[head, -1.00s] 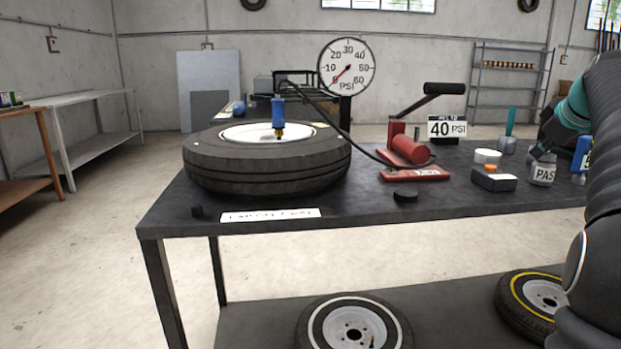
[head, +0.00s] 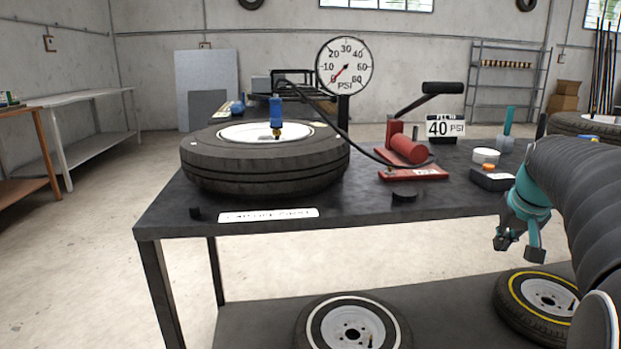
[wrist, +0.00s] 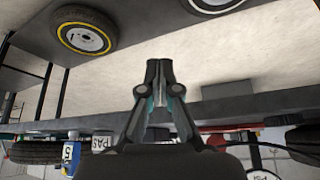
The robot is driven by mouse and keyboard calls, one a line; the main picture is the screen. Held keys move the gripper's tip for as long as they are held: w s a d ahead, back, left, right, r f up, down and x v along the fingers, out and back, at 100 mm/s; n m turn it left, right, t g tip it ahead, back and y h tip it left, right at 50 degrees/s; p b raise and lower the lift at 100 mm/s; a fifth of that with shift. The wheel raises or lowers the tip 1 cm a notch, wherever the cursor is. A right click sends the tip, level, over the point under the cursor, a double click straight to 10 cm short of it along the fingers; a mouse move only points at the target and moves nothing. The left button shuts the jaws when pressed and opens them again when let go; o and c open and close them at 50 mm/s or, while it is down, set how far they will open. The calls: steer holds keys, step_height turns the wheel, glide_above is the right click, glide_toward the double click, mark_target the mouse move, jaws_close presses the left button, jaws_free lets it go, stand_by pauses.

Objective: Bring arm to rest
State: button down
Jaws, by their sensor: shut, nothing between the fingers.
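My gripper (head: 518,248) hangs in front of the workbench's (head: 360,205) front edge, at the right of the head view, clear of the bench top. In the wrist view its fingers (wrist: 159,78) are together with nothing between them. My dark ribbed arm with a teal wrist covers the bench's right end in the head view. The wrist view is upside down and shows the bench edge (wrist: 230,107) beyond the fingers.
A tire (head: 265,165) with a blue valve piece (head: 276,112) lies on the bench. A red pump (head: 408,150), a gauge (head: 345,66) and a 40 PSI sign (head: 445,128) stand behind. A yellow-ringed wheel (head: 540,298) and a white-ringed wheel (head: 353,328) lie on the lower shelf.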

steer(key=s+a+f+n, duration=0.1)
steer(key=s+a+f, duration=0.4)
steer(key=s+a, duration=0.5)
steer(key=s+a+f+n+y, duration=0.1)
steer(key=s+a+f, duration=0.4)
steer(key=s+a, duration=0.6)
steer(key=a+n, duration=0.1)
steer(key=a, duration=0.3)
steer(key=shift+a+n+y, duration=0.3)
steer(key=shift+a, duration=0.1)
